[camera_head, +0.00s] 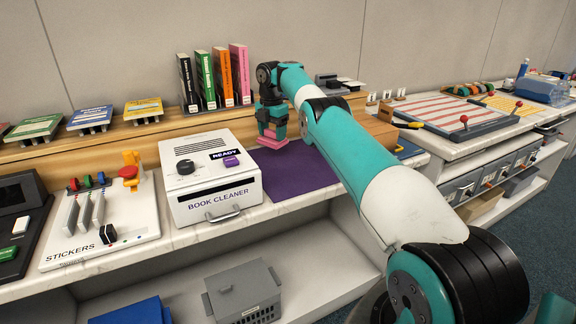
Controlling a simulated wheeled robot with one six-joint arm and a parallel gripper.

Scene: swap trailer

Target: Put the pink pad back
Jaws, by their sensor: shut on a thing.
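My gripper (272,128) is at the end of my teal and white arm, near the back of the counter. It is shut on the pink pad (271,142), which shows as a flat pink piece below the fingers. The pad is over the back part of a purple mat (300,180), right of the white book cleaner (210,178). I cannot tell whether the pad touches the mat or the shelf edge behind it. Part of the pad is hidden by the fingers.
Upright books, black (187,84), green (205,80), orange (222,78) and pink (240,75), stand on the wooden shelf behind. A sticker station (100,222) is at left. A brown box (372,130) stands right, partly behind my arm. The purple mat's front is clear.

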